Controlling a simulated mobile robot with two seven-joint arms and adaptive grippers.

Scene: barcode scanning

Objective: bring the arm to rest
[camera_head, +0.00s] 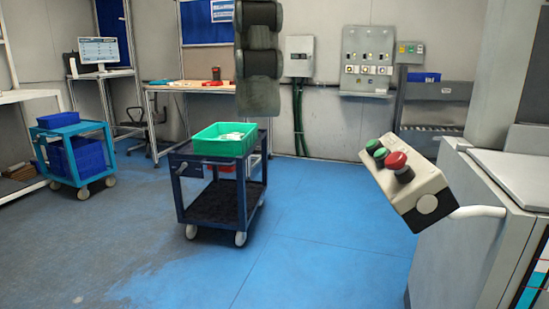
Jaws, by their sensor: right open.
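The dark blue cart (211,203) stands in the middle of the floor. A green crate (224,147) sits on its top shelf with some white items in it. A small red and black item (216,75) stands on the workbench (190,87) at the back wall. It is too small to tell what it is.
A grey control box (405,180) with red and green buttons juts from the machine (470,235) at the right. A teal cart (62,131) with blue bins stands left. The front floor is clear.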

